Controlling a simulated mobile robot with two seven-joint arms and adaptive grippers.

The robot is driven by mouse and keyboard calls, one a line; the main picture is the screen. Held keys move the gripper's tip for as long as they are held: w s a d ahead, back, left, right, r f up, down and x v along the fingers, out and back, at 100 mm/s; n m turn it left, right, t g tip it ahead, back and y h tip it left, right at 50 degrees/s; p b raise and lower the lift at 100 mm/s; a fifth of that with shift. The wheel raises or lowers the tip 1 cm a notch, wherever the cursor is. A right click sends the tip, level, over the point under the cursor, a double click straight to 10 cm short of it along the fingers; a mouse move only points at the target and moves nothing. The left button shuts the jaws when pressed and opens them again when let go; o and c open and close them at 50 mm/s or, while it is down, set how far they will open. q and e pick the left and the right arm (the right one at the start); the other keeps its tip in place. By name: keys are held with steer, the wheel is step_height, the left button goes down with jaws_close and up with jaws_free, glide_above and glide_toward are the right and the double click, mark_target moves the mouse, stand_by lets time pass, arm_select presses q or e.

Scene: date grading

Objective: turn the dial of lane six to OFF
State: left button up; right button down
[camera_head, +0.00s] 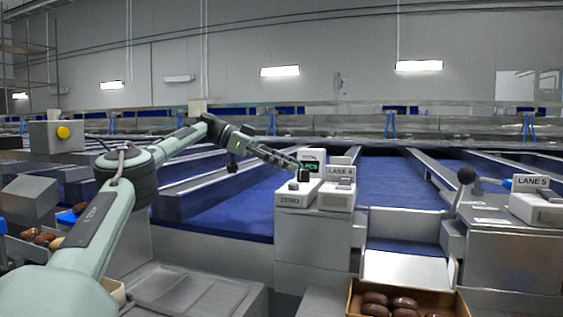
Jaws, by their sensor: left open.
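The lane six station shows at the middle, with its white LANE 6 sign (340,172) standing on a small white box (337,199). I cannot make out a dial or its setting on that box. My left gripper (300,174) reaches in from the left, small and dark, and is open. Its tips are over or in front of the neighbouring white box marked ZERO (292,199), left of the sign. A small black part shows there; whether the tips touch it I cannot tell. My right gripper is not in view.
A display with green characters (310,165) stands behind the gripper tips. Right are a black ball-topped lever (466,176) and the LANE 5 sign (530,182). A box of dates (350,309) stands in front. Blue lanes (400,184) run behind. A yellow button (63,132) is far left.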

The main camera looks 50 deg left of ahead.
arm_select(q)
steer(key=shift+v, duration=1.6)
steer(key=shift+o, duration=0.2)
